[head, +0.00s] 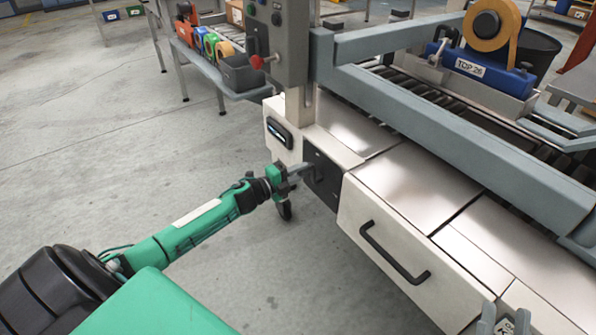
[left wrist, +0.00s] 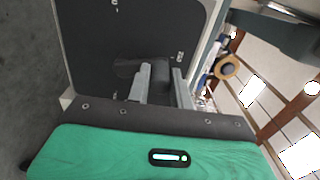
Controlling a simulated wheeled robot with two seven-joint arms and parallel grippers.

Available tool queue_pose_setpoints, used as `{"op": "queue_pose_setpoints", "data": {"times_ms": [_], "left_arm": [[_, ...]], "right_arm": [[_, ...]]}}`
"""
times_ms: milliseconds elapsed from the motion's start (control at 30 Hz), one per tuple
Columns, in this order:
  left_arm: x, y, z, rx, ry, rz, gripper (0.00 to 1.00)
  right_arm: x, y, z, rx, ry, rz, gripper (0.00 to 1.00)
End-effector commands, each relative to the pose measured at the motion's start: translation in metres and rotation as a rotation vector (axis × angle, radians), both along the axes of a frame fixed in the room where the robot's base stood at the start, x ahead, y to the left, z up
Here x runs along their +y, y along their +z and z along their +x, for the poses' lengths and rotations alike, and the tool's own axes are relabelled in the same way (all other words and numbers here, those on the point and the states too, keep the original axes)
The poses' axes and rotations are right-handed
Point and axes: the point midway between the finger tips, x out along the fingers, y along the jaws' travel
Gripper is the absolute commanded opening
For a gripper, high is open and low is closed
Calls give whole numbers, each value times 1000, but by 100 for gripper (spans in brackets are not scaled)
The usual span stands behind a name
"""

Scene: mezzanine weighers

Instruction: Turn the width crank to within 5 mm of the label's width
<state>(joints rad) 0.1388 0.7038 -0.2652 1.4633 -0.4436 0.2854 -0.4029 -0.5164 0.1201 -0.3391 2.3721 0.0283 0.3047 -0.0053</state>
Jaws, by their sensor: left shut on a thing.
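The width crank shows as a dark handle (left wrist: 158,76) in front of a black plate (head: 321,180) on the near left end of the white machine. My left gripper (head: 298,173) is at this plate. In the left wrist view its two grey fingers (left wrist: 162,84) stand on either side of the dark handle, shut on it. The gripper hides most of the crank in the head view. My right gripper (head: 505,322) shows at the bottom edge, fingers apart and empty.
A drawer with a black handle (head: 394,254) is right of the crank plate. Grey rails (head: 455,140) and a blue tape head marked TOP 26 (head: 483,72) are above the rollers. A control box with a red knob (head: 257,62) stands behind. The floor at left is clear.

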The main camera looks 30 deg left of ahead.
Motion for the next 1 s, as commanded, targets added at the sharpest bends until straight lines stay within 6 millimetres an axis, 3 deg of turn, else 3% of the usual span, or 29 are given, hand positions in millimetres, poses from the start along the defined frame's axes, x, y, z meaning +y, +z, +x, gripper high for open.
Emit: {"op": "queue_pose_setpoints", "data": {"times_ms": [500,533,633,1000], "left_arm": [[-2,-1,-1,-6,-2,18,0],[-2,-1,-1,-6,-2,18,24],[-2,-1,-1,-6,-2,18,44],[0,0,-3,-6,-1,18,44]], "right_arm": [[1,-2,0,9,2,-2,36],[1,-2,0,9,2,-2,36],[1,-2,0,9,2,-2,36],[1,-1,0,12,3,-2,36]]}}
